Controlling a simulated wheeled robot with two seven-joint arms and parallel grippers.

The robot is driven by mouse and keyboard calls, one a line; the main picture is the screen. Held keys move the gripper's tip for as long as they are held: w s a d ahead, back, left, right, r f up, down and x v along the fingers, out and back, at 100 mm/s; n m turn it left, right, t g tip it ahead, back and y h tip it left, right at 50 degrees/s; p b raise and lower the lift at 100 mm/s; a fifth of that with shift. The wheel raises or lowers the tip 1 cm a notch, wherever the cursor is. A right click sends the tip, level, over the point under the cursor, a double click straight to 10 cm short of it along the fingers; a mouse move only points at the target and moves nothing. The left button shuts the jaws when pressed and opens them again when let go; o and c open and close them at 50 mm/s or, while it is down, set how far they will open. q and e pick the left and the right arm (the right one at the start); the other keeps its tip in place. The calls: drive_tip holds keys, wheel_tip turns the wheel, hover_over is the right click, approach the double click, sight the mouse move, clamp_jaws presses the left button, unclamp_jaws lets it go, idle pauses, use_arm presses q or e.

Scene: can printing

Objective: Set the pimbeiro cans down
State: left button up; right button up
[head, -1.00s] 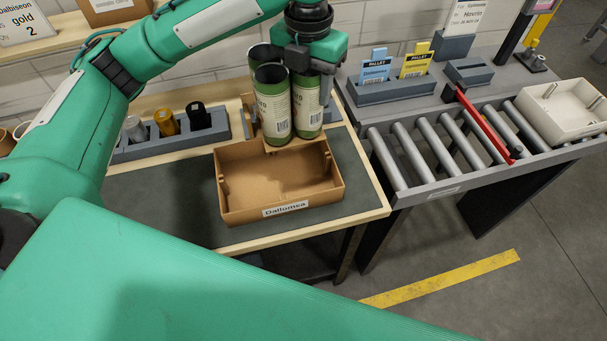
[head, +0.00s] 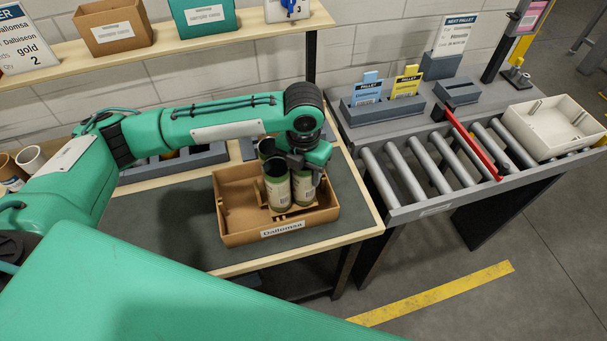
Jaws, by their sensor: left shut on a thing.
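Green cans with pale labels, at least 3 of them, (head: 277,187) stand upright and close together inside the brown box (head: 236,228), which has a "Dallomsa" label on its front. My left gripper (head: 300,170) is above the box, shut on the cans from above and the right. Its fingers partly hide the cans, and one can behind shows only near its top. Tan pieces show around the can bases. I cannot tell whether the bases rest on the box floor. My right gripper is not in view.
The box sits on a dark mat (head: 180,215) with free room to its left. A grey holder (head: 185,160) lies behind my arm. To the right is a roller conveyor (head: 425,165) with a red bar (head: 470,145) and a white tray (head: 550,130). A shelf (head: 170,50) runs behind.

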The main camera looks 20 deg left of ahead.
use_arm(q)
drive_tip(key=shift+f, duration=1.4)
drive_tip(key=o, duration=1)
drive_tip(key=shift+r, duration=0.55)
wheel_tip(320, 180, up, 10)
drive_tip(key=b, duration=0.2)
drive_tip(key=shift+r+b, duration=0.25)
drive_tip(key=shift+b, duration=0.15)
drive_tip(key=shift+r, duration=0.35)
